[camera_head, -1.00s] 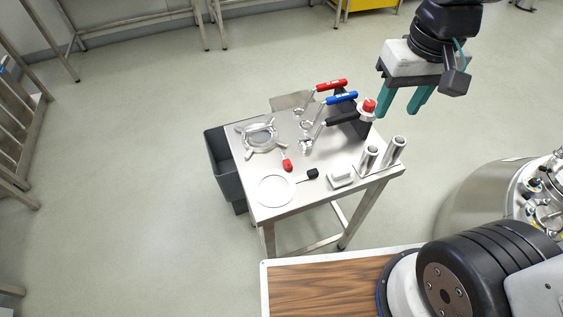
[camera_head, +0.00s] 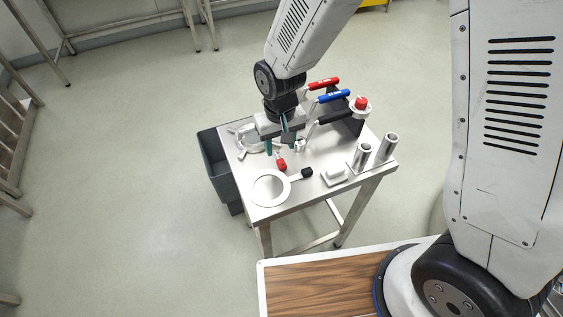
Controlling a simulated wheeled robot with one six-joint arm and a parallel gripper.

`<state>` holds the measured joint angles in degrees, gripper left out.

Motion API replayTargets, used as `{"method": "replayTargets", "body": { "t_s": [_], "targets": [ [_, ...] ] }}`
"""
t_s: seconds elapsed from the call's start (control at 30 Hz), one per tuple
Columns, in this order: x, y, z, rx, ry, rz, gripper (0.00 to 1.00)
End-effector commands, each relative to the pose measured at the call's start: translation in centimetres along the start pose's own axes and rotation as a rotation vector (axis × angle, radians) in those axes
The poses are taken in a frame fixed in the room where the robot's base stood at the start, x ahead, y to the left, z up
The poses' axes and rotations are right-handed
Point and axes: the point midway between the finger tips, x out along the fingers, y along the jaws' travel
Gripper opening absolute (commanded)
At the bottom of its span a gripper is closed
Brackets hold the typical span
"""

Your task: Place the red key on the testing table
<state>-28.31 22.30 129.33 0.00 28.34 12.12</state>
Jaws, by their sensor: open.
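A small item with a red head, which looks like the red key (camera_head: 281,163), lies on the steel table (camera_head: 300,190). Its thin metal shaft points toward the back of the table and is partly hidden. A larger red-handled tool (camera_head: 323,83) rests in the rack at the back, so I cannot tell for certain which one is the red key. My gripper (camera_head: 277,147), with teal fingers, is open and empty just above and behind the small red item, close to it. I cannot tell whether the steel table is the testing table.
A blue-handled tool (camera_head: 334,97) and a black-handled one stand below the red one. A red button (camera_head: 361,103), two metal cylinders (camera_head: 386,147), a white block (camera_head: 334,176), a ring (camera_head: 269,187) and a black-headed tool (camera_head: 306,172) crowd the table. A clamp ring is partly hidden behind my gripper. A dark bin (camera_head: 216,165) stands left.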

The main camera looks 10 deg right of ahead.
Motion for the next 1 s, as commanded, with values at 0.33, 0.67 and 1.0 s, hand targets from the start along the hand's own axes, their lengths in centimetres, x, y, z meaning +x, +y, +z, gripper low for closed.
{"method": "replayTargets", "body": {
  "t_s": [0.33, 0.67, 1.0],
  "targets": [
    [4.8, 0.0, 0.6, 0.001, -0.003, 0.001, 0.45],
    [5.5, 0.0, 0.5, 0.001, 0.0, 0.0, 0.45],
    [5.5, 0.0, 0.5, 0.001, 0.0, 0.0, 0.0]
  ]
}}
